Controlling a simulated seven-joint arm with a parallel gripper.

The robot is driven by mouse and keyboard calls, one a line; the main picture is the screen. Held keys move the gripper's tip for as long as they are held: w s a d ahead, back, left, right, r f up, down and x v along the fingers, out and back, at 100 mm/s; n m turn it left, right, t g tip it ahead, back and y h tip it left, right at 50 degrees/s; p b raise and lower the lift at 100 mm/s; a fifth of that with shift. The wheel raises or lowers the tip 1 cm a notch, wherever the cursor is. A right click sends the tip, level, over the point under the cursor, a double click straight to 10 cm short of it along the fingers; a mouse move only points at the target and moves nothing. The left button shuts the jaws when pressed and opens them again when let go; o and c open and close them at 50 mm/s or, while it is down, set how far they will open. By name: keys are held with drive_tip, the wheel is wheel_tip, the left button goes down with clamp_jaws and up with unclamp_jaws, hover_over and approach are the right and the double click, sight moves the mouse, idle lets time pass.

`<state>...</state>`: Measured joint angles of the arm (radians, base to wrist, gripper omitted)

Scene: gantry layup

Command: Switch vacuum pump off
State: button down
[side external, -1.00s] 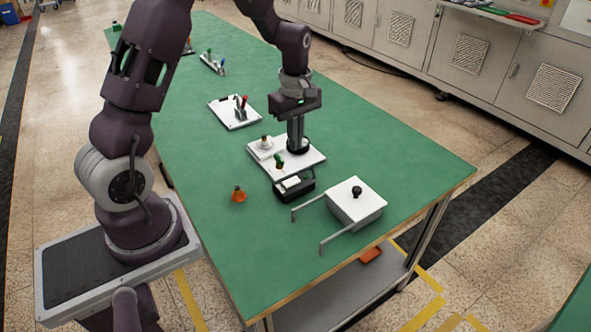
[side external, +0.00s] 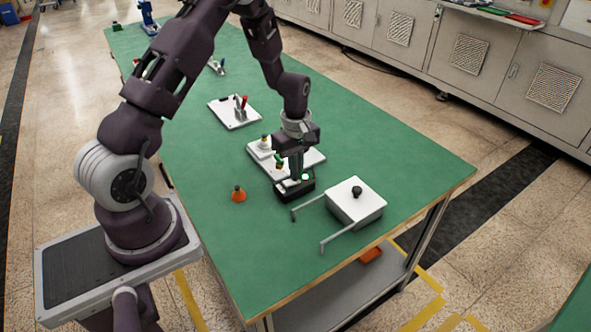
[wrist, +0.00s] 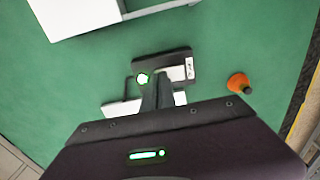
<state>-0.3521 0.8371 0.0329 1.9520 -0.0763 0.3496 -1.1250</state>
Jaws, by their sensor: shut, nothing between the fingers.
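A small black unit with a pale top panel, apparently the vacuum pump (side external: 306,192), sits on the green table at the front edge of a white plate. The switch position is not readable.
A white box (side external: 353,203) with a black knob and two bars stands to the right. An orange cone-shaped item (side external: 238,195) stands to the left. The white plate (side external: 313,158) holds small fittings behind the gripper. The table (side external: 400,155) is clear at back right.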

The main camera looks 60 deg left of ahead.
sight(291, 181)
drive_tip(key=shift+s, duration=0.2)
drive_tip(key=shift+s+r, duration=0.25)
drive_tip(key=shift+s, duration=0.35)
wheel_tip(291, 181, up, 14)
idle(0.5)
